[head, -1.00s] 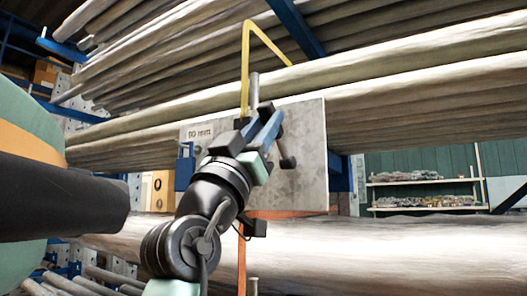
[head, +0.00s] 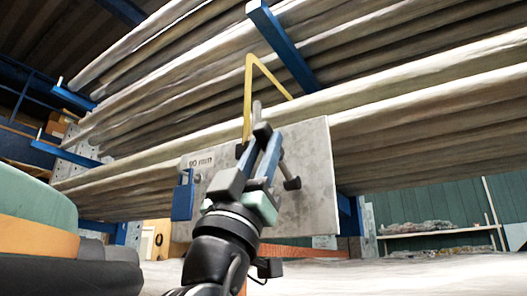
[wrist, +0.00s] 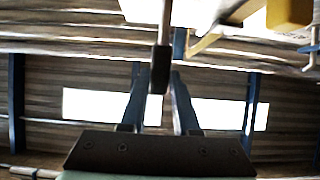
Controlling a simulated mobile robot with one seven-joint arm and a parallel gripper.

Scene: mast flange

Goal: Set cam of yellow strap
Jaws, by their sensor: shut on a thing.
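A grey rod, which looks like the cam lever (head: 257,108), stands at the plate's top edge beside the strap. My gripper (head: 267,140) is in front of the plate, its blue fingers pointing up. In the wrist view my gripper (wrist: 158,75) is shut on the dark grip of the lever (wrist: 160,68). A yellow block (wrist: 289,14) and strap show at upper right there. My gripper hides the lever's lower part in the head view.
A blue lock-like piece (head: 183,196) hangs at the plate's left edge. A second dark-knobbed lever (head: 291,183) is on the plate close right of my fingers. Long pipes (head: 420,110) on blue rack arms (head: 283,45) lie behind and above. A shelf (head: 435,233) stands at far right.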

